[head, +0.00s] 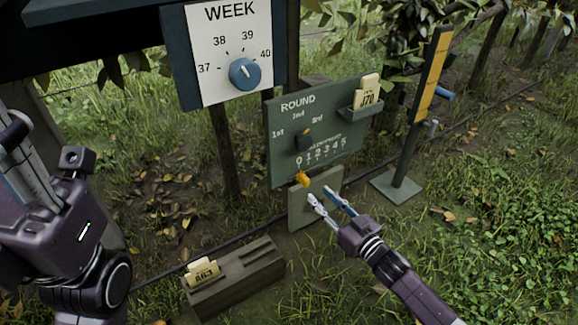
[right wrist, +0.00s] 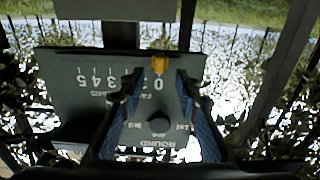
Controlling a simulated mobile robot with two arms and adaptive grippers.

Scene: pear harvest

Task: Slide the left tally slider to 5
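The yellow tally slider (head: 302,179) sits at the lower left of the green board (head: 283,158), under the 0 of the 0-to-5 scale. In the right wrist view, where the board appears upside down, the slider (right wrist: 159,64) is beside the 0. My right gripper (head: 321,195) is open and empty, just below and right of the slider in the head view. In the right wrist view its fingers appear on either side of the slider; contact cannot be told. My left arm (head: 60,225) stands at the left edge, with its fingers not clearly shown.
The board also carries a dark ROUND knob (head: 303,140) and a holder (head: 362,110) with a card. A WEEK dial (head: 244,74) hangs above. A wooden block (head: 236,278) with a card lies below left. A post with a yellow strip (head: 431,75) stands right.

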